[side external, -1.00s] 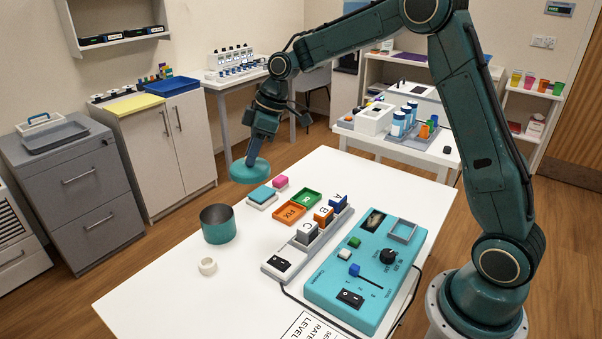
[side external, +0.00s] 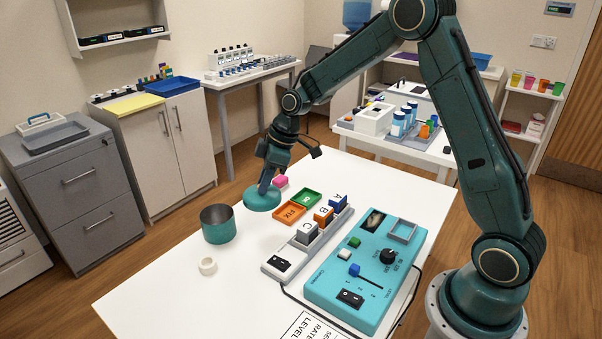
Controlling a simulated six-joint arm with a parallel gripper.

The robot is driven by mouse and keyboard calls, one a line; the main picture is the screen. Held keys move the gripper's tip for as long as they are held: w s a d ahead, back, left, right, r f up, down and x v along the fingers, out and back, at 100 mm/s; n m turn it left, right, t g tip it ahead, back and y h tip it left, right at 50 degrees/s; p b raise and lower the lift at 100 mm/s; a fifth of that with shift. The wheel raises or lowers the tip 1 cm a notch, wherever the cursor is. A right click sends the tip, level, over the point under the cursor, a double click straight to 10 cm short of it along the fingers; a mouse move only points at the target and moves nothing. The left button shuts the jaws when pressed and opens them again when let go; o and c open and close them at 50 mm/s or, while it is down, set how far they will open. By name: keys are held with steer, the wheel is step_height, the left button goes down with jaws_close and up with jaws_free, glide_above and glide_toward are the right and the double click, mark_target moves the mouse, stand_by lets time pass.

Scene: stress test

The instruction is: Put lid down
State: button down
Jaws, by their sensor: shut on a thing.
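The lid (side external: 261,201) is a round teal disc. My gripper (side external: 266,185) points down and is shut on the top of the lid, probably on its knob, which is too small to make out. The open teal pot (side external: 218,225) stands upright to the left and nearer the camera, apart from the lid.
A rack of lettered blocks (side external: 305,246) and a teal control box (side external: 365,272) stand further right. A white ring (side external: 207,266) lies near the pot.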

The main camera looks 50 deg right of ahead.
step_height(320, 180, down, 9)
steer(key=shift+f, duration=0.15)
steer(key=shift+f, duration=0.1)
steer(key=shift+f, duration=2.05)
steer(key=shift+f, duration=0.1)
steer(key=c, duration=1.3)
jaws_free()
steer(key=shift+v, duration=6.1)
